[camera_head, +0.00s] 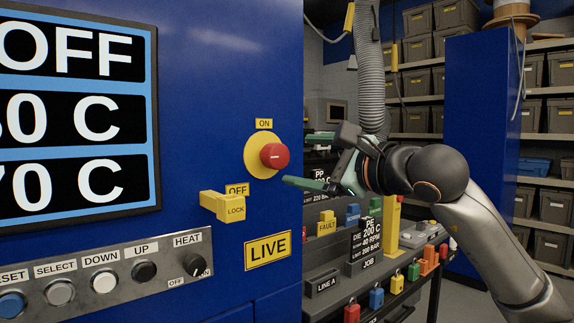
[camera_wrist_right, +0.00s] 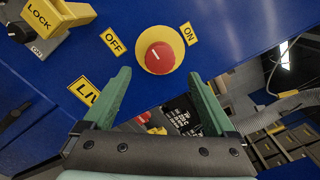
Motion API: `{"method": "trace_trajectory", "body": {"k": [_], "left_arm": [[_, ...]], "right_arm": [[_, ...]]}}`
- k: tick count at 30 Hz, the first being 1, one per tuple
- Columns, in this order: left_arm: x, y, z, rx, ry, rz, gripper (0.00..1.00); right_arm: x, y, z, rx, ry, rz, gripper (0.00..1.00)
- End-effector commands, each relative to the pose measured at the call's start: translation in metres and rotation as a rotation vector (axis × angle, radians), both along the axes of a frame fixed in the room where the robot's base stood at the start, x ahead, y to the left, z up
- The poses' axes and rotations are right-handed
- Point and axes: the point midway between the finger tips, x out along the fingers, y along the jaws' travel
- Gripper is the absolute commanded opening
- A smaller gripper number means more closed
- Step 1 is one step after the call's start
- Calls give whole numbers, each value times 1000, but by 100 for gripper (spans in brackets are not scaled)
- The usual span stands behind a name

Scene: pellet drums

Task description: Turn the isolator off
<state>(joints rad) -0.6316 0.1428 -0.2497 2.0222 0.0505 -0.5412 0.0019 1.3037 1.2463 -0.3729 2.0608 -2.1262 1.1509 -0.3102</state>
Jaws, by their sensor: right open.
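The isolator is a red knob (camera_head: 274,156) on a yellow round plate (camera_head: 254,148) on the blue cabinet. An ON label (camera_head: 264,124) is above it and an OFF label (camera_head: 237,190) is below left. A yellow LOCK piece (camera_head: 222,206) sticks out under OFF. My right gripper (camera_head: 298,160) is open beside the knob, its green fingers pointing at the cabinet. In the right wrist view the knob (camera_wrist_right: 160,58) lies ahead of and between the fingertips (camera_wrist_right: 161,75), not gripped. A pale mark shows on the knob; its exact setting is hard to tell. My left gripper is out of view.
A yellow LIVE sign (camera_head: 267,250) is below the knob. A button panel with a HEAT switch (camera_head: 197,265) runs along the lower left, under a display (camera_head: 75,100). A bench (camera_head: 335,290) with coloured padlocks stands right of the cabinet, below my right arm.

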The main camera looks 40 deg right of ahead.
Motion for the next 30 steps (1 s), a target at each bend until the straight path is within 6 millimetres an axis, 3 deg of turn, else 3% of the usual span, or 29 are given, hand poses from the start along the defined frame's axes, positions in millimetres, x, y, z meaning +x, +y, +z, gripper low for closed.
{"method": "trace_trajectory", "body": {"k": [3,9,30], "left_arm": [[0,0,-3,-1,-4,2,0],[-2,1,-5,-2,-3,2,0],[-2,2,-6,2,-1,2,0]], "right_arm": [[-21,-2,-2,-3,-1,-3,91],[-38,-3,-1,-1,-1,1,91],[-39,-3,0,0,-1,1,91]]}}
